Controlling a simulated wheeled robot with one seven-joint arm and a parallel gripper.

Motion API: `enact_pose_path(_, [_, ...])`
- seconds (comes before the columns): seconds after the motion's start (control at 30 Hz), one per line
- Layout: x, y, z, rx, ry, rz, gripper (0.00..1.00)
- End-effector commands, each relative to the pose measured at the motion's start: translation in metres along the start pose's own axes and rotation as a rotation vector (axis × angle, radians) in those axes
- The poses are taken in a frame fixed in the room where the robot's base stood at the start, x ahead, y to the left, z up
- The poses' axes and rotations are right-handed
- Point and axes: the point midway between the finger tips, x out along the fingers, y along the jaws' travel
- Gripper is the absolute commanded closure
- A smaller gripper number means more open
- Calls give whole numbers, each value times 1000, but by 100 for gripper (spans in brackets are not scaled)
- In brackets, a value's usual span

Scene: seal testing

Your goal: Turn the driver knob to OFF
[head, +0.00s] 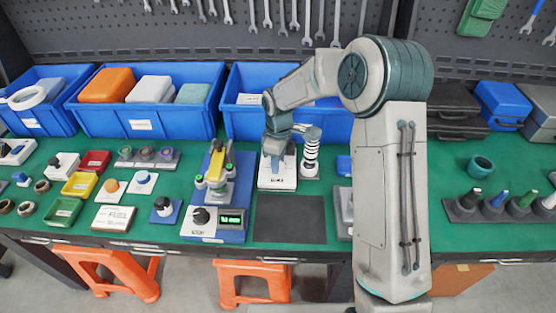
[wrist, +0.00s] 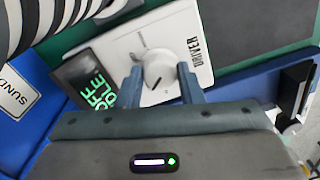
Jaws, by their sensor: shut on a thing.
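The driver knob (wrist: 157,71) is a round white knob with a dark pointer mark, on a white panel (wrist: 125,44) lettered DRIVER. In the wrist view my gripper (wrist: 161,83) has one finger on each side of the knob and is shut on it. A dark display (wrist: 93,85) beside the knob shows green text that looks like OFF and a second, partly covered word. In the head view my gripper (head: 276,153) reaches down onto the white driver unit (head: 277,182); there the knob is hidden behind the gripper.
A striped white-and-black post (head: 311,152) stands close to the right of the gripper. A blue-based station (head: 218,195) with a yellow-topped fixture and green readout stands to the left. A dark mat (head: 290,219) in front is clear. Blue bins (head: 148,118) line the back.

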Motion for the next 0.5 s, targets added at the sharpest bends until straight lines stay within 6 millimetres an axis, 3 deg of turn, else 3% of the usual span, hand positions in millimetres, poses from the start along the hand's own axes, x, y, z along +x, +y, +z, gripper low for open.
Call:
enact_pose_path(0.43, [-1,1,0,-9,0,2,89])
enact_pose_path(0.47, [-1,1,0,-9,0,2,64])
enact_pose_path(0.5, [-1,1,0,-9,0,2,53])
